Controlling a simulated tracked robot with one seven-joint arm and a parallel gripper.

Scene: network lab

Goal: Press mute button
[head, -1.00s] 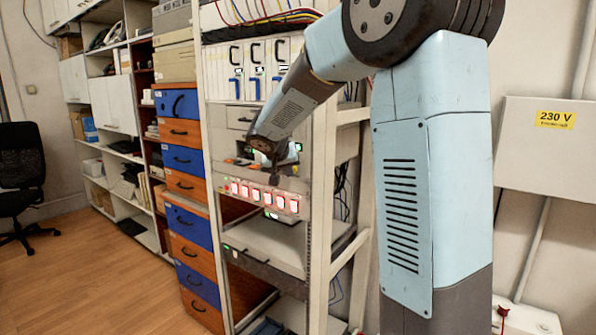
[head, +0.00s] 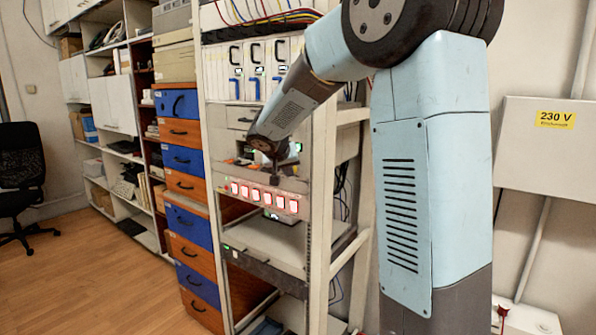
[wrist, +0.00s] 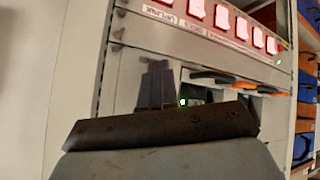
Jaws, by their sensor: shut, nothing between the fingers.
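A row of several lit white buttons with red surrounds (head: 267,197) sits on a panel in the rack. I cannot tell which button is mute. My gripper (head: 274,181) is shut and empty, pointing down just above the right half of the row in the head view. In the wrist view its dark fingers (wrist: 155,70) stand together, apart from the lit buttons as seen there. Exact depth to the panel is unclear.
The rack post (head: 320,210) stands close right of the panel. A pull-out shelf (head: 265,245) lies below it. Orange-and-black handled items (wrist: 222,78) show near the fingers in the wrist view. Blue and orange drawers (head: 187,215) stand left of the rack.

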